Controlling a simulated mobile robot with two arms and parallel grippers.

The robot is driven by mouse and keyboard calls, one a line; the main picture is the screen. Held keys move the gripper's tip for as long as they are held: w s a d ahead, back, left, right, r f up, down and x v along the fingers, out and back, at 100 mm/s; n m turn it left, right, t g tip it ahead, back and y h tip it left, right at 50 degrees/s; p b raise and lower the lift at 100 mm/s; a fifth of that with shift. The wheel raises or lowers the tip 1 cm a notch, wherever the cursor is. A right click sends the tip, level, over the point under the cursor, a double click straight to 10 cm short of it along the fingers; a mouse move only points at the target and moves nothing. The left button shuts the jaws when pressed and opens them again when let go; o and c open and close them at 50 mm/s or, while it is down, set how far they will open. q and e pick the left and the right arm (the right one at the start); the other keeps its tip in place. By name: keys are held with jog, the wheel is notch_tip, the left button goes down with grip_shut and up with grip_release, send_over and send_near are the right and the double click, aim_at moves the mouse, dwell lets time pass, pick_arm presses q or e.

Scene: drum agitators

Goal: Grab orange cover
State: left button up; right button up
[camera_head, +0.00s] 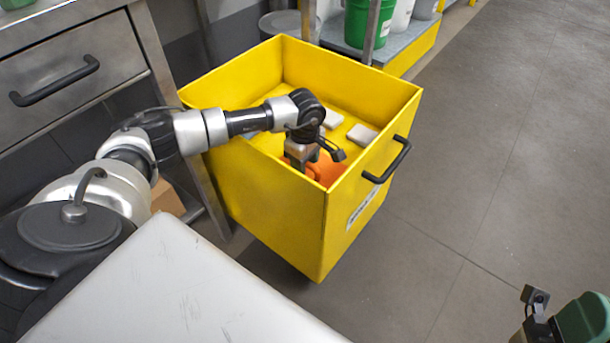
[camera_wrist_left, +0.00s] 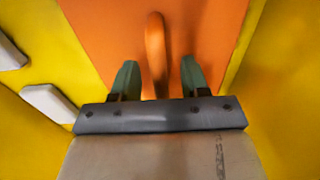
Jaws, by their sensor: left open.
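The orange cover (camera_head: 328,171) lies inside the yellow bin (camera_head: 262,198), near its front right corner, partly hidden by my left gripper (camera_head: 302,160). In the left wrist view the cover (camera_wrist_left: 200,28) is a flat orange panel with a raised orange handle (camera_wrist_left: 155,50). My left gripper is open there, with one green finger on each side of the handle. Small gaps show between the handle and both fingers. At the bottom right of the head view, part of what looks like my right wrist shows; its fingers cannot be made out clearly.
Pale blocks (camera_head: 362,135) lie in the bin beside the cover. The bin's walls stand close around my left gripper, and a black handle (camera_head: 388,160) is on its right side. A metal drawer unit (camera_head: 60,75) stands left. The floor (camera_head: 500,170) at right is clear.

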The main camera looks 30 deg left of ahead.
pick_arm(q)
jog(key=shift+f, duration=0.3)
grip_shut()
jog(key=shift+r, duration=0.2)
